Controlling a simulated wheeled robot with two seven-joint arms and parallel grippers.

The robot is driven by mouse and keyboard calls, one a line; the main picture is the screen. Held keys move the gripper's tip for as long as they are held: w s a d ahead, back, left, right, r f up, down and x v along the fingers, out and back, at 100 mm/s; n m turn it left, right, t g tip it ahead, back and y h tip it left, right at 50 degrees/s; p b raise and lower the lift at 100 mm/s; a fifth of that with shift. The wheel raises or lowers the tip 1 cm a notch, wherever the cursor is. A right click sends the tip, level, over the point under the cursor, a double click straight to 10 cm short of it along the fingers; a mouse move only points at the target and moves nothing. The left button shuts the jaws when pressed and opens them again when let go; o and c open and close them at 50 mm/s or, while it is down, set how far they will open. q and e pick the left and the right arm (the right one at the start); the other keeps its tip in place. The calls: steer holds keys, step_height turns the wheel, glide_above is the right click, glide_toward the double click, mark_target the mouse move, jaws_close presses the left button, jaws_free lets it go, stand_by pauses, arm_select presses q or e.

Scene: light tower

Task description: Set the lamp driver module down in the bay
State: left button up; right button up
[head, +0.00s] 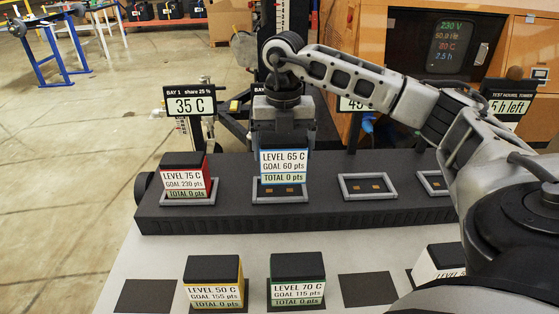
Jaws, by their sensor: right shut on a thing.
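My right gripper (284,138) points down and is shut on the lamp driver module (284,165), a blue-edged block labelled LEVEL 65 C, GOAL 60 pts. The module is upright at the second bay (258,198) of the dark rack. The bay's grey frame and two orange contacts show below the module's lower edge, so it appears held a little above the bay; the exact gap is hard to tell. My left gripper is not in view.
A red LEVEL 75 C module (184,176) sits in the left bay. The third bay (368,199) is empty. Yellow LEVEL 50 C (213,281) and green LEVEL 70 C (297,280) modules stand on the light table (370,250). My right arm partly hides another module (436,263).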

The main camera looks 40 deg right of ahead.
mark_target(279, 164)
steer(key=w+f, duration=0.1)
steer(key=w+d+f, duration=0.1)
steer(key=f, duration=0.1)
steer(key=shift+w, duration=0.15)
steer(key=shift+f+p, duration=0.45)
steer(key=shift+f, duration=1.1)
steer(key=o, duration=1.2)
steer(key=shift+f, duration=0.15)
step_height(279, 164, up, 12)
steer(key=shift+r+b, duration=0.2)
steer(key=shift+b, duration=0.2)
steer(key=shift+f, duration=0.1)
